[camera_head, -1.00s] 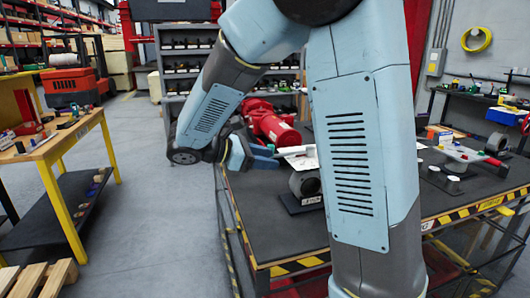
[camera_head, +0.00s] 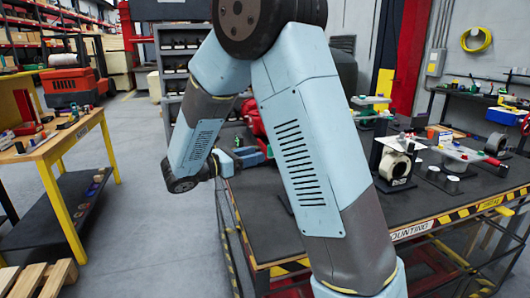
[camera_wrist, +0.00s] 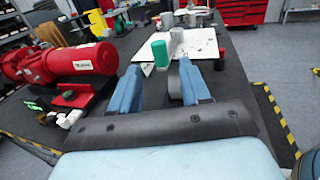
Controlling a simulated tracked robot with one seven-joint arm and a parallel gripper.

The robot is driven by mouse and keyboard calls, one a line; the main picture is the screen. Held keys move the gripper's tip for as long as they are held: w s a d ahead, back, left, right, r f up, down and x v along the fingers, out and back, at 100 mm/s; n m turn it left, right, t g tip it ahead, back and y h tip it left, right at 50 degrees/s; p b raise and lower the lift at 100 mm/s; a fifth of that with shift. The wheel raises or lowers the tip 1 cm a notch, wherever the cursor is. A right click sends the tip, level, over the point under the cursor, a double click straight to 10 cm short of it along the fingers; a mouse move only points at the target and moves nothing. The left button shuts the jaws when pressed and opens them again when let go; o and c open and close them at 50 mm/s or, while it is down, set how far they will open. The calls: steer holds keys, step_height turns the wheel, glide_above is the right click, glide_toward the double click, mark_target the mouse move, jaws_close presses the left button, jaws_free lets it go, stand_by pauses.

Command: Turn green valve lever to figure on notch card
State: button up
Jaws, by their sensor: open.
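My gripper (camera_wrist: 160,76) is open and empty in the wrist view, its two blue fingers spread apart. A green cylindrical grip (camera_wrist: 161,54), seemingly the green valve lever's end, shows beyond and between the fingertips. A white plate (camera_wrist: 202,44) with grey round parts lies behind it; I cannot make out any figure on it. In the head view my gripper (camera_head: 240,158) is small and partly behind my arm at the table's left edge. A green piece (camera_head: 371,100) lies on a white plate at the back of the table there. I cannot tell if it is the same lever.
A red actuator (camera_wrist: 70,63) stands close left of my gripper in the wrist view, with small white fittings (camera_wrist: 69,118) near it. In the head view a white roll on a dark stand (camera_head: 394,166) and a red-ended lever (camera_head: 492,161) are on the right. The front tabletop (camera_head: 262,222) is clear.

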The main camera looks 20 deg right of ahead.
mark_target(271, 155)
steer(key=x, duration=0.7)
steer(key=shift+c, duration=0.5)
jaws_close()
